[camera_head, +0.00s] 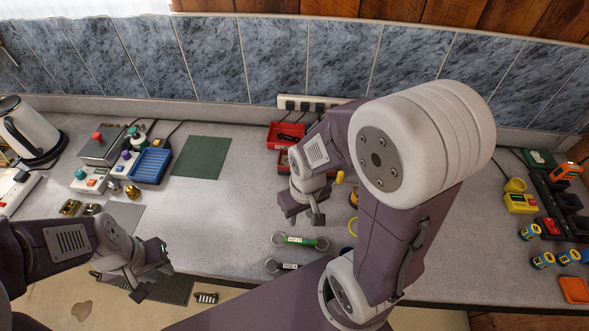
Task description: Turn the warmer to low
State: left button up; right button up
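No thing is plainly marked as the warmer, and I cannot read any low setting. A grey box with a red knob (103,144) stands at the back left of the counter. In front of it is a white device with an orange button (92,181); a small unit with a purple knob (124,161) stands beside it. My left gripper (152,281) is at the counter's front left edge, in front of these devices and apart from them; its fingers look parted and empty. My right gripper (303,215) hangs over the middle of the counter, fingers apart, nothing between them.
A blue tray (151,166), green mat (201,157) and red tray (286,135) lie toward the back. A kettle (30,130) stands far left. Green-handled wrench (300,241) lies near the front. Yellow device (521,203) and several small items crowd the right. My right arm hides the centre right.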

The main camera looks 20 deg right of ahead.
jog(key=w+d+r+n+p, duration=0.2)
jog(key=w+r+n+p, duration=0.35)
jog(key=w, duration=0.45)
jog(key=shift+m+g, duration=0.6)
jog(key=shift+m, duration=0.05)
jog(key=d+p, duration=0.2)
jog(key=p, duration=0.1)
jog(key=w+d+p, duration=0.1)
jog(key=d+p, duration=0.1)
jog(key=p, duration=0.1)
jog(key=w+d+p, duration=0.1)
jog(key=d+p, duration=0.1)
jog(key=p, duration=0.1)
jog(key=shift+w+d, duration=0.2)
jog(key=shift+w, duration=0.05)
jog(key=shift+a+f, duration=0.1)
jog(key=shift+f, duration=0.3)
notch_tip(320, 180, down, 7)
jog(key=p, duration=0.3)
jog(key=shift+a+f, duration=0.15)
jog(key=shift+f, duration=0.45)
